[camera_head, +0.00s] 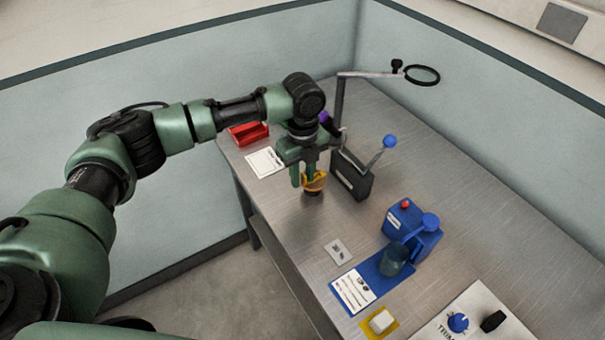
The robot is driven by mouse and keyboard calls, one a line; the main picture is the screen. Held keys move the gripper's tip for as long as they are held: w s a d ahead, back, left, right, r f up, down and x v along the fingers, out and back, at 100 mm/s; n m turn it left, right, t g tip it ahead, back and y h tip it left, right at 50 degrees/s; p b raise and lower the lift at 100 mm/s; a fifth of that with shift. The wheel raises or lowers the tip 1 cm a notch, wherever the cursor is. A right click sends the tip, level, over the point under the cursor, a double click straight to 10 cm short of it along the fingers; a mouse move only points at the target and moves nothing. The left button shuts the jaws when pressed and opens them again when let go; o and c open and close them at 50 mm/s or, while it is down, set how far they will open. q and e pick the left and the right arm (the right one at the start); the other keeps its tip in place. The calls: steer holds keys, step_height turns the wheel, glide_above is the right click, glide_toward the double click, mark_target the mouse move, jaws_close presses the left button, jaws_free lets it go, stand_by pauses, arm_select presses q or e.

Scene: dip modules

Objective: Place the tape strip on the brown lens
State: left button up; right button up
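My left gripper (305,178) points down over the table, left of the black box. A small amber-yellow piece (316,182) shows at its fingertips, with a dark brown round piece (313,192) directly below. Which of these is the brown lens, and whether the yellow is the tape strip, I cannot tell for sure. The fingers partly hide both, and I cannot tell whether they grip anything. A small pale card (338,251) with grey marks lies on the table nearer the front. My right gripper is not in view.
A black box (352,175) with a blue-knobbed lever stands right of the gripper. A post carries a ring (422,75) behind. A red tray (249,133) and white sheet (265,162) lie left. A blue device (411,228), yellow pad (380,322) and knob panel (473,322) are at right.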

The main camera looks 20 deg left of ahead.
mark_target(302, 175)
arm_select(q)
steer(key=shift+r, duration=0.1)
step_height(302, 175, up, 12)
steer(key=b, duration=0.2)
steer(key=shift+b, duration=0.3)
steer(key=shift+c, duration=0.3)
stand_by(0.8)
